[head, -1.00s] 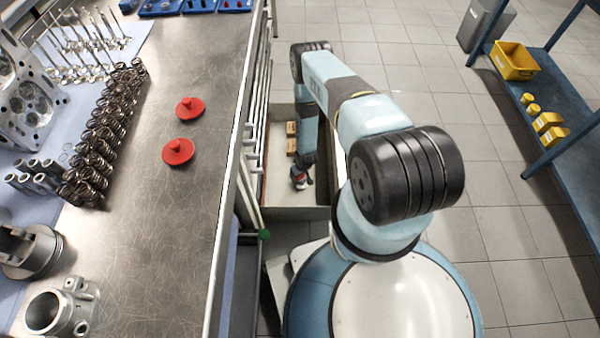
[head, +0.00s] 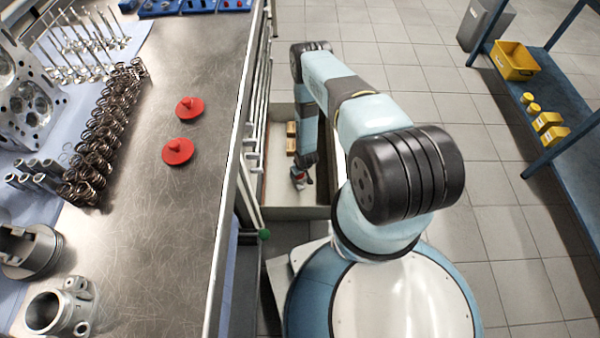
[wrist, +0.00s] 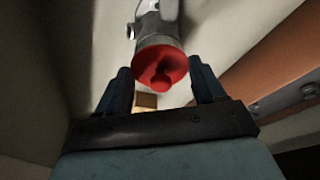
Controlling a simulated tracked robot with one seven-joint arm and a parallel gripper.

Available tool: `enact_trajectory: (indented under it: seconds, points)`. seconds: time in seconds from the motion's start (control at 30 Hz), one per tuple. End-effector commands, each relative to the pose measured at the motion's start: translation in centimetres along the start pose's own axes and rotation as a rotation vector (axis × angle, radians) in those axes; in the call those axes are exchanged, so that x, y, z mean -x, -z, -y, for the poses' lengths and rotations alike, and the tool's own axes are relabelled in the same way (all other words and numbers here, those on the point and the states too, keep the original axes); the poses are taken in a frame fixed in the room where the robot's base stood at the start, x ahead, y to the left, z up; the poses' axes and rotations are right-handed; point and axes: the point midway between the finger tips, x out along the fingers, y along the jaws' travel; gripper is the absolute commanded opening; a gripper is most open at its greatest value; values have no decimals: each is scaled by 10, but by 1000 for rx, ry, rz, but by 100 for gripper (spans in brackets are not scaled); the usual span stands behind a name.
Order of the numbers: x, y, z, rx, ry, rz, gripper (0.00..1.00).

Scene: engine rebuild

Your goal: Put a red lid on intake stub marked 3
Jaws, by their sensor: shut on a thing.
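My gripper (head: 299,182) is low inside an open drawer in the head view, small and partly hidden by my arm. In the wrist view its two fingers (wrist: 163,80) stand on either side of a red lid (wrist: 174,60), and it is shut on this lid. A grey metal cylindrical part (wrist: 155,32) is directly beyond the lid, in line with it; I cannot tell whether they touch or the lid is seated. No number is readable. Two more red lids lie loose on the bench, a nearer one (head: 178,151) and a farther one (head: 189,107).
The open drawer (head: 295,213) has pale walls and holds wooden blocks (head: 291,145). The steel bench (head: 180,235) runs along its left, with springs (head: 100,140) and metal engine parts (head: 58,310). A blue shelf (head: 565,150) stands at the right; floor between is clear.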

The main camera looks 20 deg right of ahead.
Motion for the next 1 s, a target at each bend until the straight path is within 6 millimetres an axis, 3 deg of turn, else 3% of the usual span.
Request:
enact_trajectory:
  seconds: [0.33,0.37,0.6,0.67,1.0]
  points:
    - [-2,-1,0,0,0,0,40]
    - [-2,-1,0,0,0,0,70]
    - [-2,0,0,0,0,0,93]
    - [-2,0,0,0,0,0,98]
    - [-2,0,0,0,0,0,98]
